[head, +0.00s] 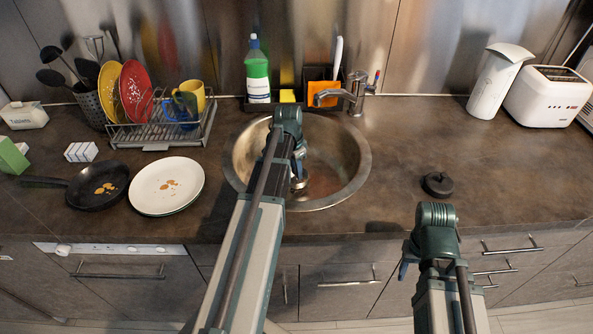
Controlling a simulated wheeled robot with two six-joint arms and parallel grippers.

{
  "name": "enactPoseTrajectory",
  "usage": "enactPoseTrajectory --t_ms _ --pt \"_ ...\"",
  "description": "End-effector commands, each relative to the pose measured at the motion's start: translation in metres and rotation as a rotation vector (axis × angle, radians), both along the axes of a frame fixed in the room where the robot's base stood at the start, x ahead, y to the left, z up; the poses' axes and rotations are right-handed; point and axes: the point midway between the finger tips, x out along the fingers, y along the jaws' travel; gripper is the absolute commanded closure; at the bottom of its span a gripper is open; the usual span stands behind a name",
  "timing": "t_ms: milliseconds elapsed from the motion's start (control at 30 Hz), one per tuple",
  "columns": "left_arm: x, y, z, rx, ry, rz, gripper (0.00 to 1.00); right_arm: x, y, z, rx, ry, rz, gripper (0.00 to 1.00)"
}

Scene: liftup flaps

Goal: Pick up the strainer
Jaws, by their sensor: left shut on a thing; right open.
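The strainer appears to be the small silvery round piece (298,183) low in the round metal sink (240,160), largely hidden by my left arm. My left gripper (299,170) reaches down into the sink and is shut on this piece; its fingertips are hard to make out. Whether the piece touches the sink bottom cannot be told. My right gripper (405,268) is open and empty in front of the counter's front edge, mostly hidden behind its own wrist.
A black round lid-like object (437,185) lies on the counter right of the sink. The faucet (352,93), green bottle (257,75) and caddy stand behind the sink. A white plate (167,186), pan (98,187) and dish rack (160,133) are left. The right counter is mostly clear.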

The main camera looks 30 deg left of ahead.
Motion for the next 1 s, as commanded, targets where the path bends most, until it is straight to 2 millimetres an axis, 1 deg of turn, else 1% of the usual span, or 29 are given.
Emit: enactPoseTrajectory --t_ms 33,100,233,333,667,867,1000 --pt "0.000 0.000 0.017 0.000 0.000 0.000 1.00 0.000 0.000 0.017 0.000 0.000 0.000 0.50" --pt "0.000 0.000 0.028 0.000 0.000 0.000 1.00 0.000 0.000 0.028 0.000 0.000 0.000 0.50" --pt "0.000 0.000 0.043 0.000 0.000 0.000 1.00 0.000 0.000 0.043 0.000 0.000 -0.001 0.50" --pt "0.000 0.000 0.047 0.000 0.000 0.000 1.00 0.000 0.000 0.047 0.000 0.000 -0.001 0.50" --pt "0.000 0.000 0.051 0.000 0.000 0.000 1.00 0.000 0.000 0.051 0.000 0.000 -0.001 0.50" --pt "0.000 0.000 0.063 0.000 0.000 0.000 1.00 0.000 0.000 0.063 0.000 0.000 -0.001 0.50" --pt "0.000 0.000 0.074 0.000 0.000 0.000 1.00 0.000 0.000 0.074 0.000 0.000 -0.001 0.50"
